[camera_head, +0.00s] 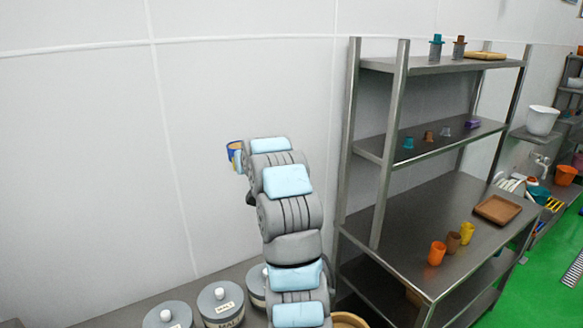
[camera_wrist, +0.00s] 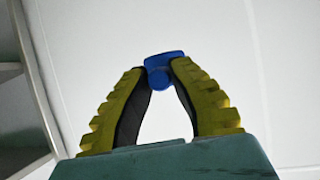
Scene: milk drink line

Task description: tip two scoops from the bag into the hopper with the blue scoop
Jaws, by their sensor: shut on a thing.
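My gripper (camera_wrist: 160,75) has yellow ribbed fingers, and their tips are closed on the blue scoop (camera_wrist: 163,68). In the wrist view only a small blue part of the scoop shows above the fingertips. In the head view the blue scoop (camera_head: 233,145) is at the end of my raised arm, in front of the white wall. A tan patch shows within its blue outline; I cannot tell whether that is powder. My arm hides part of the gripper there. I cannot make out the bag or the hopper in either view.
Grey lidded canisters (camera_head: 220,304) stand on a counter below my arm, one labelled MALT. A steel shelf rack (camera_head: 396,110) stands to the right, with cups and a wooden tray (camera_head: 497,209). The wall area left of my arm is clear.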

